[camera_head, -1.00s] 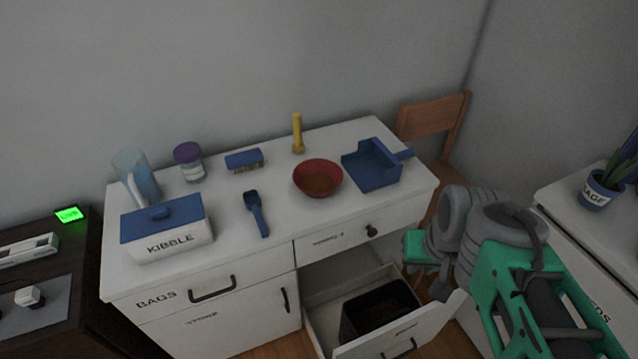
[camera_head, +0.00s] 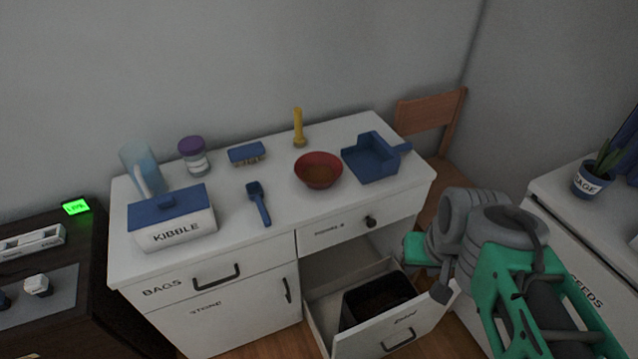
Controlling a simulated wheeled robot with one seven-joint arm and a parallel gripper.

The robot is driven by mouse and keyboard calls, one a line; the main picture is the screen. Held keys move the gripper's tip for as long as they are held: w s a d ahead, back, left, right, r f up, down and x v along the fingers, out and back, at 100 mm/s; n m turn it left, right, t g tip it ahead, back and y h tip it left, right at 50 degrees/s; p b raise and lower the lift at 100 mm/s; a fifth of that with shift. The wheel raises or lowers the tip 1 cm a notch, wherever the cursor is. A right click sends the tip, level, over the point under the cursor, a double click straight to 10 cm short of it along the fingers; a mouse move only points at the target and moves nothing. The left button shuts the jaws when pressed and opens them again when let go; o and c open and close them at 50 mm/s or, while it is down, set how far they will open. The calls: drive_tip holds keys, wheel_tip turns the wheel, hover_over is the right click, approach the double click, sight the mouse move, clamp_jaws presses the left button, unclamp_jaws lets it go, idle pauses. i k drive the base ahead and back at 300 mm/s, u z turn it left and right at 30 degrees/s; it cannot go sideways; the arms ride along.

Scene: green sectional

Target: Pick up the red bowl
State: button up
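My arm, grey and green, is at the lower right of the head view, in front of the cabinet's right side and apart from the bowl. A green part of it shows beside the open drawer. The fingertips of my gripper cannot be made out, so its opening does not show.
A blue dustpan (camera_head: 371,160) is just right of the bowl; a yellow upright object (camera_head: 298,128) is behind it. A blue scoop (camera_head: 259,204), brush (camera_head: 246,153), jar (camera_head: 194,157), pitcher (camera_head: 141,170) and kibble box (camera_head: 172,218) stand left. An open lower drawer (camera_head: 385,338) holds a black bin.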

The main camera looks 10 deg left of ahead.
sight(317, 169)
drive_tip(key=k, duration=1.4)
drive_tip(key=u, duration=1.2)
drive_tip(key=i, duration=1.65)
drive_tip(key=u, duration=0.25)
